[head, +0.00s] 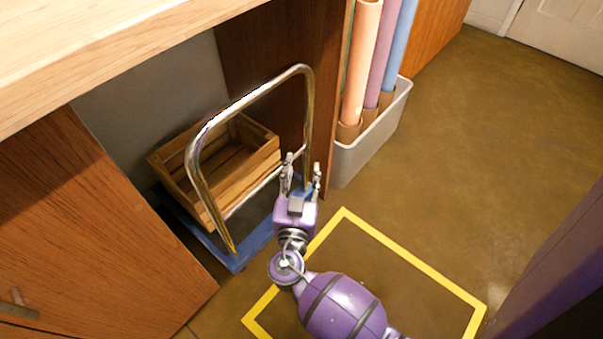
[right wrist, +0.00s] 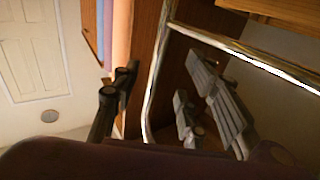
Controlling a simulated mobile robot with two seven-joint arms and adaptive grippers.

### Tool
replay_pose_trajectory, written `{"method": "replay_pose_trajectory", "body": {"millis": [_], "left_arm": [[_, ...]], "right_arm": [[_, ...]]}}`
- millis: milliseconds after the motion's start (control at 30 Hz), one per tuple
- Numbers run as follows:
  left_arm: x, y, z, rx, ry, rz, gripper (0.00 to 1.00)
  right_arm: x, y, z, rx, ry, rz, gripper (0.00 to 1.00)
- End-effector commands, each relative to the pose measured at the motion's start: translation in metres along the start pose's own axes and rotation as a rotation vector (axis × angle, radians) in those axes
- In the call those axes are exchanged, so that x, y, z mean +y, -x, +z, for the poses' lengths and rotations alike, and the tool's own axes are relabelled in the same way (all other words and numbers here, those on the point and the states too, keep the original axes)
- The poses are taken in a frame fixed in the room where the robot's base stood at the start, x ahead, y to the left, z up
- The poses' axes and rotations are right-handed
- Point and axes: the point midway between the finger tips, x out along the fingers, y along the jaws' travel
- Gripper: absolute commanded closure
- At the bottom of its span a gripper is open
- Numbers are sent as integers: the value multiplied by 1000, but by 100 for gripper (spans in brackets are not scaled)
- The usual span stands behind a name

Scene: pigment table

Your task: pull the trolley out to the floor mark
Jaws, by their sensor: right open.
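The trolley has a blue platform (head: 248,244) and a tall chrome handle (head: 235,106). It stands in the recess under the wooden table, with a slatted wooden crate (head: 258,162) on it. The yellow floor mark (head: 394,246), a rectangular outline, lies in front and to the right. My right gripper (head: 302,170) is open near the handle's right upright, low down. In the right wrist view the chrome handle (right wrist: 154,85) appears between the spread fingers (right wrist: 160,103); whether they touch it I cannot tell. My right arm covers part of the mark. My left gripper is out of view.
A grey-white bin (head: 372,150) with several coloured rolls stands right of the recess, close to the gripper. A wooden table top (head: 110,40) overhangs the trolley, and a wooden cabinet front (head: 90,220) borders it on the left. The floor beyond the mark is clear.

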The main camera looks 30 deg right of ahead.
Motion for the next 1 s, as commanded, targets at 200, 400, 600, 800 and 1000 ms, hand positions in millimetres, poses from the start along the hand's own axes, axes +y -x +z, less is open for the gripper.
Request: {"method": "replay_pose_trajectory", "body": {"millis": [200,400,600,800,1000], "left_arm": [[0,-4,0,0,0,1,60],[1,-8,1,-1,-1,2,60],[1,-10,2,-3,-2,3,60],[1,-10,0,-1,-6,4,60],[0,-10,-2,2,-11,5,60]], "right_arm": [[0,-33,0,2,1,0,60],[0,-72,0,2,2,0,60],[0,-101,1,0,3,0,60],[0,-114,1,-1,1,0,60],[0,-116,1,-1,1,0,60]]}}
